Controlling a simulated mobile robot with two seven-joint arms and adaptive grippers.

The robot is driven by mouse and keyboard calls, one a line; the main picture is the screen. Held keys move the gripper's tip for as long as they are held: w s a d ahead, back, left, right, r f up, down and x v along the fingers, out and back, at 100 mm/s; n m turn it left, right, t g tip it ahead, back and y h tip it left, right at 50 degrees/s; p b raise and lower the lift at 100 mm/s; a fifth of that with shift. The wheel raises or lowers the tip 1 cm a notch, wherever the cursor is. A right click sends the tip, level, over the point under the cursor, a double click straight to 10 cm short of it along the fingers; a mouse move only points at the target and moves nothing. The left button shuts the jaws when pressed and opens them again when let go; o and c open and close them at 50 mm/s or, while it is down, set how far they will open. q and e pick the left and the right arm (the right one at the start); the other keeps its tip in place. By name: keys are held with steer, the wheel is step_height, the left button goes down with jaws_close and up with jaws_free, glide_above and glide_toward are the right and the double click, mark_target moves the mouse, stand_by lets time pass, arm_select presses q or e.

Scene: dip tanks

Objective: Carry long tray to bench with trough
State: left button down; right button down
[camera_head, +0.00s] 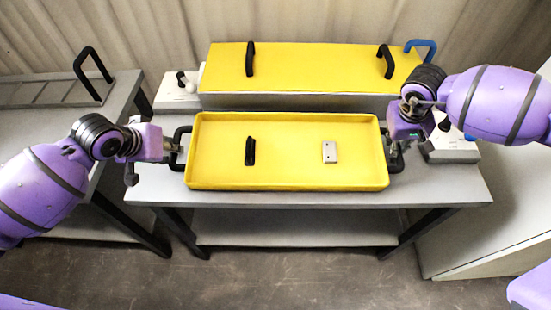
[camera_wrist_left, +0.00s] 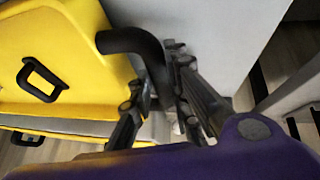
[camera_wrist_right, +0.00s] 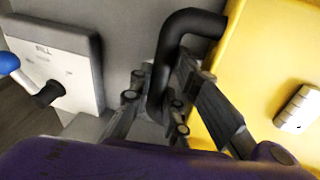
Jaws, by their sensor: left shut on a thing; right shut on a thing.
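The long yellow tray (camera_head: 288,183) is level at the front of the grey bench (camera_head: 440,185). I cannot tell whether it rests on the bench or hangs just above it. My left gripper (camera_head: 174,147) is shut on the tray's black left handle (camera_wrist_left: 130,40). My right gripper (camera_head: 394,150) is shut on its black right handle (camera_wrist_right: 170,55). Inside the tray are a black handle-shaped piece (camera_head: 250,151) and a small metal block (camera_head: 329,152). Behind the tray stands a long grey trough (camera_head: 300,102) with a yellow top (camera_head: 315,68) carrying two black handles.
A control box with a black knob (camera_head: 178,90) is at the trough's left; another box (camera_head: 452,150) is at its right. A blue handle (camera_head: 422,47) shows behind the trough. Another bench (camera_head: 50,120) with a rack stands left. A pale cabinet (camera_head: 480,225) stands right.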

arm_select(q)
steer(key=shift+f, duration=0.2)
arm_select(e)
steer(key=shift+d+f, duration=0.1)
steer(key=shift+f, duration=0.05)
arm_select(q)
steer(key=c, duration=2.1)
jaws_free()
steer(key=shift+f, duration=0.2)
arm_select(e)
steer(key=c, duration=2.1)
jaws_free()
steer(key=shift+f, duration=0.2)
arm_select(q)
steer(key=o, duration=0.4)
arm_select(e)
steer(key=o, duration=0.4)
arm_select(q)
steer(key=shift+o, duration=0.2)
arm_select(e)
steer(key=shift+o, duration=0.2)
arm_select(q)
steer(key=shift+s+r, duration=0.1)
steer(key=shift+r, duration=0.05)
